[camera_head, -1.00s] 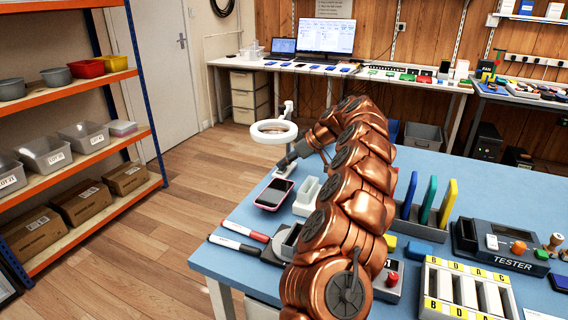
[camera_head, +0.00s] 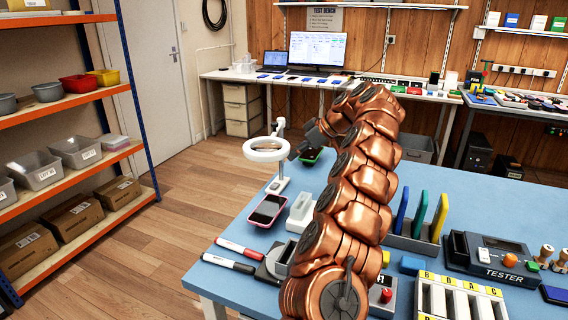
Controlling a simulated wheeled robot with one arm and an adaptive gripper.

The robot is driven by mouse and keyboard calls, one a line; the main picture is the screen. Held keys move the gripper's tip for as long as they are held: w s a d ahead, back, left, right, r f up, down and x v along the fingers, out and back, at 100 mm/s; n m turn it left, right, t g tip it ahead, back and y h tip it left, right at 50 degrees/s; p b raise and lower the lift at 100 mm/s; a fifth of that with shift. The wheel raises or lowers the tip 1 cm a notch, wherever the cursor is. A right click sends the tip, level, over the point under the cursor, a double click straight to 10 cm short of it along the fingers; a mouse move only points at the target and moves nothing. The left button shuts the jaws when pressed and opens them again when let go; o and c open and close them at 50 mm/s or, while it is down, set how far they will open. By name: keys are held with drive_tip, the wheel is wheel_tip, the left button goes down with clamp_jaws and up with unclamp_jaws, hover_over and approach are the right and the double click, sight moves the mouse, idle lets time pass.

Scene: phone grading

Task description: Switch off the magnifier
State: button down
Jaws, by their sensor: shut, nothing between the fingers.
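The magnifier (camera_head: 266,149) is a white ring lens on a stand at the table's far left corner. Its white base (camera_head: 277,186) shows below the ring, in front of the stand. I cannot tell whether its lamp is lit, and no switch can be made out. My gripper (camera_head: 295,154) is small and dark at the end of my copper arm. It is just right of the ring and looks above the base, shut and empty. Whether it touches the ring cannot be told.
A pink-edged phone (camera_head: 267,210) and a white holder (camera_head: 300,211) lie nearer than the magnifier. Red (camera_head: 240,247) and black (camera_head: 228,263) markers lie at the left edge. A green item (camera_head: 310,156) is behind my gripper. My arm covers the table's middle.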

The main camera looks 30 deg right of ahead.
drive_tip(key=shift+v, duration=1.45)
drive_tip(key=shift+r+p, duration=0.1)
drive_tip(key=shift+p, duration=0.45)
drive_tip(key=p, duration=0.4)
drive_tip(key=shift+s+d+r+p, duration=0.15)
drive_tip(key=shift+s+r+p, duration=0.15)
drive_tip(key=shift+r, duration=0.05)
drive_tip(key=shift+s+p, duration=0.1)
drive_tip(key=shift+p, duration=0.35)
drive_tip(key=shift+s+f+y+p, duration=0.15)
drive_tip(key=shift+f+y+p, duration=0.15)
drive_tip(key=shift+p, duration=0.35)
drive_tip(key=shift+f, duration=0.1)
